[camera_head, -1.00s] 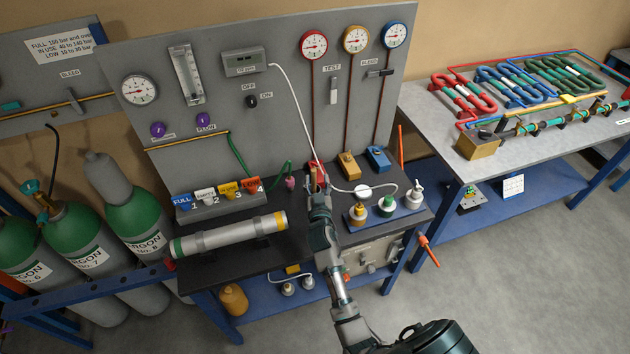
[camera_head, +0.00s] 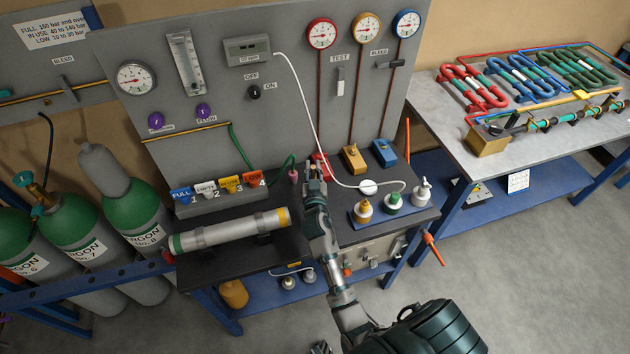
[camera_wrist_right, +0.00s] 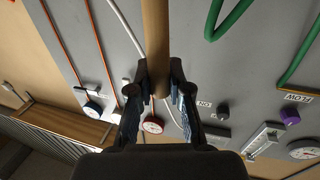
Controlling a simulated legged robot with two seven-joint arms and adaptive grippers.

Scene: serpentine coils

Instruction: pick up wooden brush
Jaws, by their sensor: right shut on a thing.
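The wooden brush shows in the right wrist view as a plain round wooden handle (camera_wrist_right: 155,38) running up from between my fingertips; its bristle end is out of that view. My right gripper (camera_wrist_right: 158,80) is shut on this handle. In the head view my right gripper (camera_head: 314,172) is over the back of the dark bench, close to the red block. The brush is hardly visible there, too small to make out. A small dark part at the bottom edge may be my left gripper (camera_head: 320,348); its fingers cannot be made out.
A grey cylinder (camera_head: 230,231) lies on stands left of my arm. A blue tray (camera_head: 408,207) with several small bottles stands to the right. Coloured blocks (camera_head: 354,158) stand at the panel's foot. The grey gauge panel (camera_head: 280,110) rises close behind my gripper.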

